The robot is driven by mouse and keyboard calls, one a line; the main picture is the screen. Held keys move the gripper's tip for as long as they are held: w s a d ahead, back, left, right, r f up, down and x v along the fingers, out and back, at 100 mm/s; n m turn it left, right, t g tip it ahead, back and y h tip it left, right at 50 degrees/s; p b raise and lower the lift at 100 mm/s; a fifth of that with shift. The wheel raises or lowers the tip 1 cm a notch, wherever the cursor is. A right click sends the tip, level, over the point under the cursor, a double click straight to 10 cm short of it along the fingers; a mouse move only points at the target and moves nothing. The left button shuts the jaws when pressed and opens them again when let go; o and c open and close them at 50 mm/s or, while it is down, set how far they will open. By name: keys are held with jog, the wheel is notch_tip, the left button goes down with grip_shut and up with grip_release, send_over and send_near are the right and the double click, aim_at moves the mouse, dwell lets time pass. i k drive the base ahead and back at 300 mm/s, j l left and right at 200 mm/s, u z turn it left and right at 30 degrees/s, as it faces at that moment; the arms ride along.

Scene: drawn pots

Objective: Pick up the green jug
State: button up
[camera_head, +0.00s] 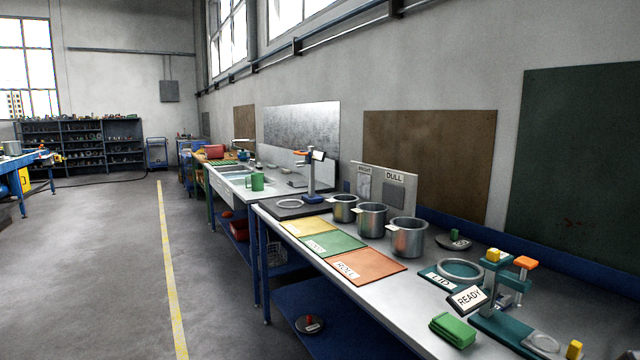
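The green jug (257,182) is small in the view and stands upright on the further pale bench, near its front right corner. A handle shows on its left side. My gripper is not in this view, so its state is hidden.
The near workbench (410,290) holds several metal pots (372,219), coloured mats (367,267), a stand with a READY sign (467,299) and a folded green cloth (453,330). A stand (310,178) rises right of the jug. Open floor (110,270) lies left of the benches.

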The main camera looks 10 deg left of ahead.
aim_at(257, 179)
jog(key=i+j+u, duration=0.85)
jog(key=i+u, duration=0.15)
jog(key=i, duration=0.25)
jog(key=i+j+u, duration=0.1)
jog(key=i+u, duration=0.25)
jog(key=i, duration=1.95)
jog(key=i+j+z, duration=0.25)
jog(key=i, duration=0.35)
jog(key=i+j+z, duration=0.3)
jog(key=i, duration=0.3)
jog(key=i+j+z, duration=0.25)
jog(key=i, duration=0.3)
jog(key=i+j+z, duration=0.4)
jog(key=i, duration=0.25)
jog(key=i+j+z, duration=0.4)
jog(key=i, duration=0.7)
jog(key=z, duration=0.5)
jog(key=u, duration=0.25)
jog(key=k, duration=0.1)
